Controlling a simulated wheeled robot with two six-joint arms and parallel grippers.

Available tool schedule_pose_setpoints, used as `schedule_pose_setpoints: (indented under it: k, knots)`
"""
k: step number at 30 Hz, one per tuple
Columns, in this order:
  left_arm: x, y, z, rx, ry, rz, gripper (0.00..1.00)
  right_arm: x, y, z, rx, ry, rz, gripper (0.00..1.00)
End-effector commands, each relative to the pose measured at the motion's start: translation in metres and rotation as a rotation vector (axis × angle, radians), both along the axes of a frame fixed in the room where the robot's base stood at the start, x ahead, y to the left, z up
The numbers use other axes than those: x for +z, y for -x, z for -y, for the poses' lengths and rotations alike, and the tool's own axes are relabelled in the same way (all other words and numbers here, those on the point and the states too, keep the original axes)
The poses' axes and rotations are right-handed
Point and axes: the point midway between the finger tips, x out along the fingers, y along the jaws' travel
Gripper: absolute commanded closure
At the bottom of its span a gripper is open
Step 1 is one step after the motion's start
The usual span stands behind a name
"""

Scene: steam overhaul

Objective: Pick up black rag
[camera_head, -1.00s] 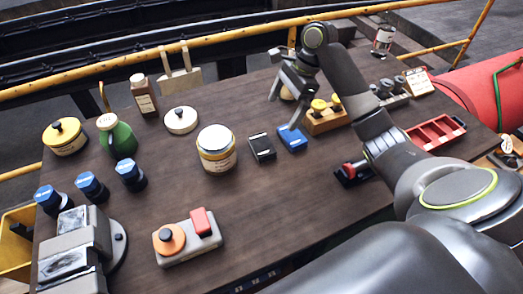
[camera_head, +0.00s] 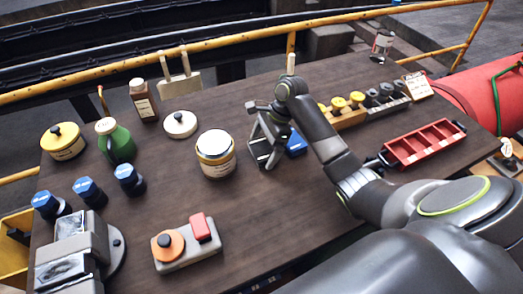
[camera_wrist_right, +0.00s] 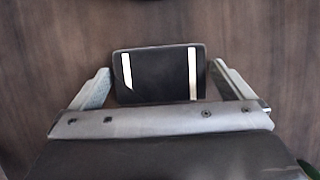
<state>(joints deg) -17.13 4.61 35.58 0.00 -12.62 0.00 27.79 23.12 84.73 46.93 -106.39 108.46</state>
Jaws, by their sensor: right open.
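The black rag (camera_wrist_right: 160,75) shows in the right wrist view as a dark folded block with two pale stripes, lying on the brown table. My right gripper (camera_head: 265,161) is open over it, pointing down. In the wrist view one finger is on each side of the rag, with a gap on both sides; I cannot tell the fingertips' height above the table. In the head view the gripper mostly hides the rag. My left gripper is not in view.
A cream tin (camera_head: 216,155) stands close left of the gripper. A wooden block with yellow knobs (camera_head: 347,117) and a red tray (camera_head: 425,145) are to the right. A control box (camera_head: 187,247) sits at the front. The table in front of the gripper is clear.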

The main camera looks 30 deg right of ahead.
Motion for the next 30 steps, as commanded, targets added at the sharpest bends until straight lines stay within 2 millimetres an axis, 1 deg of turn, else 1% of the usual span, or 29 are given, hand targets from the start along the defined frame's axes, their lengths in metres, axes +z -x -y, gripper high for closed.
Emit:
schedule_pose_setpoints:
  k: [6,12,15,20,23,26,30]
  knots:
    - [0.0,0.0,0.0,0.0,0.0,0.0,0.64,-0.001,0.0,0.0,0.001,0.0,0.001,0.0]
    - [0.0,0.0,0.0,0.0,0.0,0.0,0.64,0.0,0.0,0.0,0.001,0.0,0.001,0.26]
    - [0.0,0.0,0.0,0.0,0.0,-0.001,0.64,0.0,0.0,0.0,0.001,0.0,0.001,0.37]
    - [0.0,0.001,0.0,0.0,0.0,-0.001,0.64,0.0,0.0,0.0,0.001,0.0,0.001,0.37]
    - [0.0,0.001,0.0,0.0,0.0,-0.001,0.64,0.004,-0.001,0.0,0.001,0.0,0.003,0.37]
    - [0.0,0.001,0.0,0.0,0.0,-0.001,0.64,0.016,-0.001,0.0,0.001,0.0,0.007,0.37]
    - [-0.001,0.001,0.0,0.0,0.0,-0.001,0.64,0.044,-0.002,0.0,0.002,0.002,0.008,0.37]
